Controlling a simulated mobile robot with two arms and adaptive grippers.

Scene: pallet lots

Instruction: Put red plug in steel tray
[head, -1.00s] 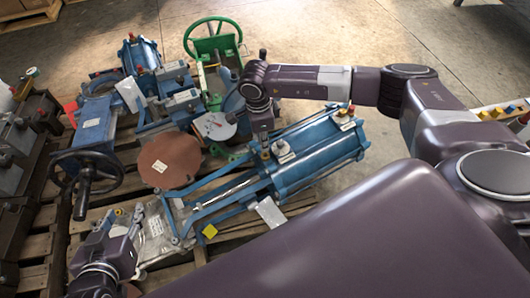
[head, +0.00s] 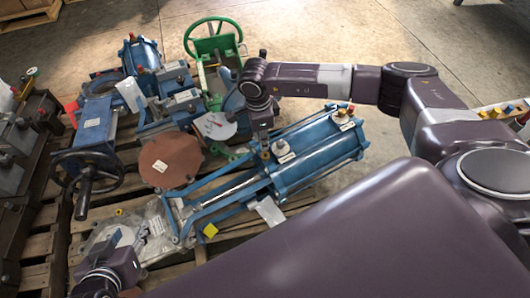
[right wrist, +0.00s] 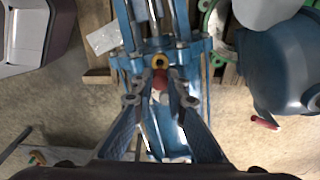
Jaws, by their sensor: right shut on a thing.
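My right gripper (right wrist: 161,98) is shut on the red plug (right wrist: 160,80), whose red body shows between the fingertips. In the head view my right gripper (head: 265,138) points down over the blue cylinder (head: 315,152); the plug is hidden there. I cannot tell whether the plug is seated or clear of the block. My left gripper (head: 115,262) is at the lower left above the pallet; its fingers are unclear. A pale tray-like surface (head: 492,112) with coloured caps shows at the right edge; I cannot tell whether it is the steel tray.
A brown disc (head: 170,160), a black handwheel (head: 85,180) and a green valve wheel (head: 212,38) crowd the wooden pallets. Another red part (right wrist: 265,122) shows on a blue body in the right wrist view. The concrete floor beyond the pallets is largely clear.

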